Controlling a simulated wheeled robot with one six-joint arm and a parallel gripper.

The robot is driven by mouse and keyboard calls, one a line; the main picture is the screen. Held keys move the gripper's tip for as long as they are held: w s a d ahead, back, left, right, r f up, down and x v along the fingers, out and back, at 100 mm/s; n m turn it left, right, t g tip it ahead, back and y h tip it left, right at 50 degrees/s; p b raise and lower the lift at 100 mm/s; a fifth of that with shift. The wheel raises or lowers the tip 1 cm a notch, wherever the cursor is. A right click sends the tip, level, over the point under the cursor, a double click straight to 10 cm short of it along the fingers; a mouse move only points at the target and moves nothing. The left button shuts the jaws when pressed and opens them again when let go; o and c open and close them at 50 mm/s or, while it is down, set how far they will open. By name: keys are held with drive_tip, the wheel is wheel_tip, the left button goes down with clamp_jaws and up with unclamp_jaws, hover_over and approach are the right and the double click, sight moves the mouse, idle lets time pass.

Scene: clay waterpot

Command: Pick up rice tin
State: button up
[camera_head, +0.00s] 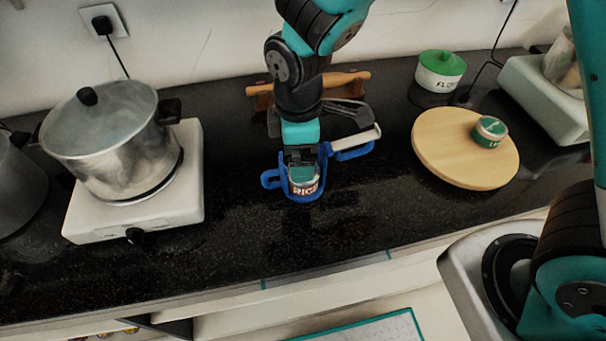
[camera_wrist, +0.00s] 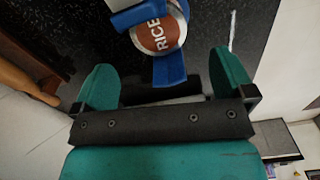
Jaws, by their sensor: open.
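The rice tin (camera_head: 304,188) stands on the dark counter, its "RICE" label facing the front. In the wrist view the tin (camera_wrist: 158,38) shows its round brown end at the top middle, beyond the fingertips.
A steel pot (camera_head: 112,140) stands on a white hot plate (camera_head: 190,200) at left. A round wooden board (camera_head: 440,150) with a small green tin (camera_head: 489,131) is at right. A white flour tin (camera_head: 440,72) and wooden rack (camera_head: 345,80) are behind. The counter front is clear.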

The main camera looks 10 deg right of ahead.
drive_tip(key=f, duration=0.6)
drive_tip(key=shift+d+f, duration=0.2)
drive_tip(key=shift+d, duration=0.1)
drive_tip(key=c, duration=1.1)
drive_tip(key=shift+r, duration=0.1)
